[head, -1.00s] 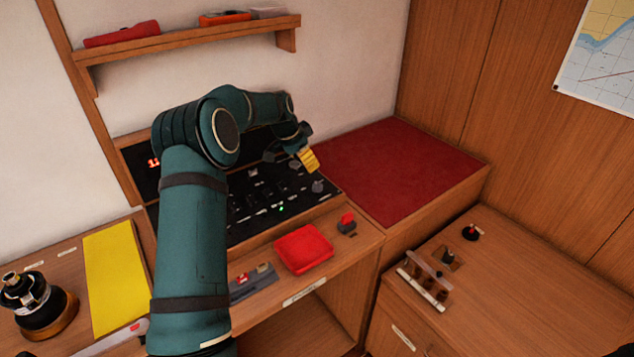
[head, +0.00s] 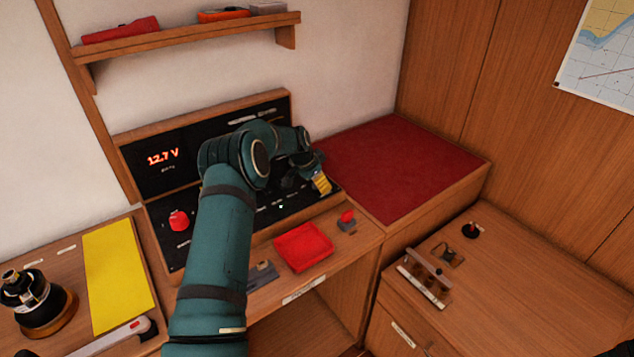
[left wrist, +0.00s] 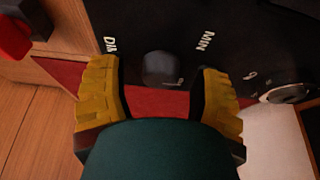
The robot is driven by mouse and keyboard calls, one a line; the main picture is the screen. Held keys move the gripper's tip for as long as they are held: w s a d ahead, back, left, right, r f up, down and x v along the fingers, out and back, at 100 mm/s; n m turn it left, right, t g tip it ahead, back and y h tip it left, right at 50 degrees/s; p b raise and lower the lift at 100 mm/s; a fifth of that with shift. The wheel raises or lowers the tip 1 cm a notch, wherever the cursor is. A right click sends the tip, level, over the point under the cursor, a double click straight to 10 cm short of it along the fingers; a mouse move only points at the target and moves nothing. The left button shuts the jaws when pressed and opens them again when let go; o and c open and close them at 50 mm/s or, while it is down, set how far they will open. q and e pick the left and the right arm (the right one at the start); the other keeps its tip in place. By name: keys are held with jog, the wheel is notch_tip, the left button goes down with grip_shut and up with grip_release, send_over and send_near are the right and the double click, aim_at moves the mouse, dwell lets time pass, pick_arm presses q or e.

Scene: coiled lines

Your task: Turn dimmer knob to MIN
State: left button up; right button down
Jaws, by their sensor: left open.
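The dimmer knob (left wrist: 163,68) is a small dark grey round knob on the black panel, between the printed words DIM and MIN in the left wrist view. A small pale mark shows near its lower right edge. My left gripper (left wrist: 160,98) is open, its two yellow fingers apart on either side of the knob in that picture. I cannot tell whether either finger touches it. In the head view my left gripper (head: 321,183) is at the right end of the panel and hides the knob.
The black switch panel (head: 178,256) carries a red knob (head: 179,220). A red tray (head: 303,247) and a red-topped switch (head: 347,217) sit on the ledge in front. A dark red cushion (head: 400,165) lies right of the panel. A shelf (head: 190,37) hangs above.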

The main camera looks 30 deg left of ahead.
pick_arm(q)
grip_shut()
